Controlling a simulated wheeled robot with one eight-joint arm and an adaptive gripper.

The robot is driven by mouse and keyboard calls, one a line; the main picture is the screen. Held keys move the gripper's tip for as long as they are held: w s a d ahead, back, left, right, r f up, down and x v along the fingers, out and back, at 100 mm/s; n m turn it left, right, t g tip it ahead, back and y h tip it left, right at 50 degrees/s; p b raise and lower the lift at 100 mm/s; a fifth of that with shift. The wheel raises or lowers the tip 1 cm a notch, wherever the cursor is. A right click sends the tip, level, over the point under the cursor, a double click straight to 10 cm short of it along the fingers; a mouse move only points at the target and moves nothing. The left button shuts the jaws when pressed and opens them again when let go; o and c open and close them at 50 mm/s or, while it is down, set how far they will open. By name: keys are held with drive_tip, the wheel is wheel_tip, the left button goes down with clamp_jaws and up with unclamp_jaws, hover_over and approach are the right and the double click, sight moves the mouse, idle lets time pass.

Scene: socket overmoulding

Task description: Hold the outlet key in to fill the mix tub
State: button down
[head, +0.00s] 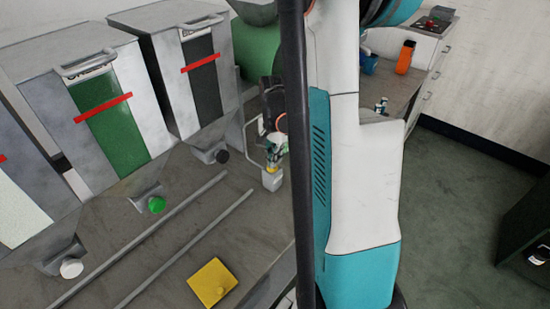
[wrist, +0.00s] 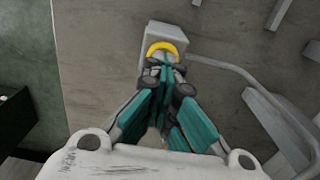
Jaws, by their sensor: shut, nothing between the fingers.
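A yellow round key (wrist: 166,46) sits on a grey block (wrist: 182,33) in the wrist view, partly hidden behind my fingertips. My gripper (wrist: 165,72) is shut and empty, its fingertips over the key, touching or nearly so; I cannot tell whether the key is pressed in. In the head view my gripper (head: 276,145) is small, just above the grey block (head: 271,183). Other outlets carry a black key (head: 223,156), a green key (head: 156,204) and a white key (head: 71,268). I cannot make out a mix tub in either view.
Grey hoppers with a green panel (head: 112,136) and a dark panel (head: 205,85) stand along the bench. Two rails (head: 185,248) run along it in front. A bent grey tube (wrist: 245,78) runs beside the block.

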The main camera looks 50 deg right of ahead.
wheel_tip(320, 180, up, 14)
drive_tip(key=p, duration=0.6)
idle(1.3)
